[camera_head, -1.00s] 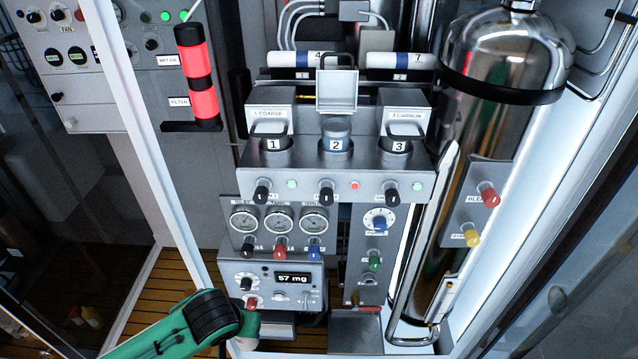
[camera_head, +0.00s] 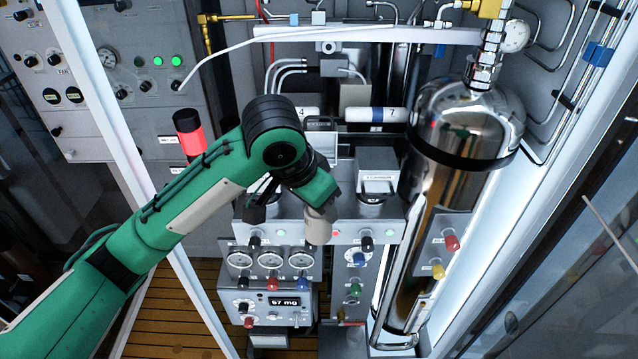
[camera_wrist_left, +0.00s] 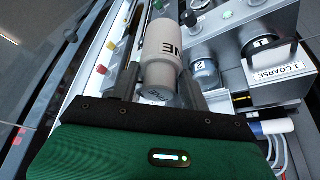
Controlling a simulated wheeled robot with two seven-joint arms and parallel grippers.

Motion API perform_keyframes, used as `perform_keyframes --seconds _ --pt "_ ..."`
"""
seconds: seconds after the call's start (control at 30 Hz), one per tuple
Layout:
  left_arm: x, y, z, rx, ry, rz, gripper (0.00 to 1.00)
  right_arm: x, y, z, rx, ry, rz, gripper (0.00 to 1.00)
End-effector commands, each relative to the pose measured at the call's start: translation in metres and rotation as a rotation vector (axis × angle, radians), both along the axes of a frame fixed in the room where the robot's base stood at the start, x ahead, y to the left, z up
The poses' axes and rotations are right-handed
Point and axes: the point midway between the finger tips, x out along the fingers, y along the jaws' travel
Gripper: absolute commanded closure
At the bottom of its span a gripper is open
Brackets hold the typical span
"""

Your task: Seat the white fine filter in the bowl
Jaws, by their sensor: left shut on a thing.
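The white fine filter (camera_head: 318,227) is a pale cylinder at the end of my left arm in the head view. In the left wrist view the filter (camera_wrist_left: 161,50) lies between the fingers, with the letters "NE" visible on its side. My left gripper (camera_wrist_left: 158,88) is shut on it. The bowl marked 2 (camera_wrist_left: 205,72) stands to the right of the filter in that view, apart from it. In the head view my arm and gripper hide most of bowl 2. My right gripper is not in view.
The 1 COARSE housing (camera_wrist_left: 278,68) is beside bowl 2 in the wrist view. The carbon housing (camera_head: 376,165) stands right of my gripper in the head view. Knobs and gauges (camera_head: 270,260) line the panel below. A large steel cylinder (camera_head: 450,170) rises at the right.

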Motion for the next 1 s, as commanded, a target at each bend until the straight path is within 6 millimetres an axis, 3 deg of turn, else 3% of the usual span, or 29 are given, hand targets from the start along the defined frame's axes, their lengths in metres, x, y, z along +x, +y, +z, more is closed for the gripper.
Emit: perform_keyframes --seconds 0.17,0.4,0.8,0.9,1.0 --pt "0.022 -0.002 0.007 0.000 0.003 -0.011 0.78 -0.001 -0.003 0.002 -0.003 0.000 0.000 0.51" --pt "0.082 -0.002 0.007 -0.001 0.002 -0.008 0.78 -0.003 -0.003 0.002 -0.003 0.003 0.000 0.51" --pt "0.168 -0.003 0.007 -0.001 0.001 -0.009 0.78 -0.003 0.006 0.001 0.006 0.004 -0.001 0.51" --pt "0.182 -0.002 0.004 0.000 0.002 -0.010 0.78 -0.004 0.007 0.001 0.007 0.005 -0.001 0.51" --pt "0.179 -0.002 -0.012 0.000 0.002 -0.012 0.78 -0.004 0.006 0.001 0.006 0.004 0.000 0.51"
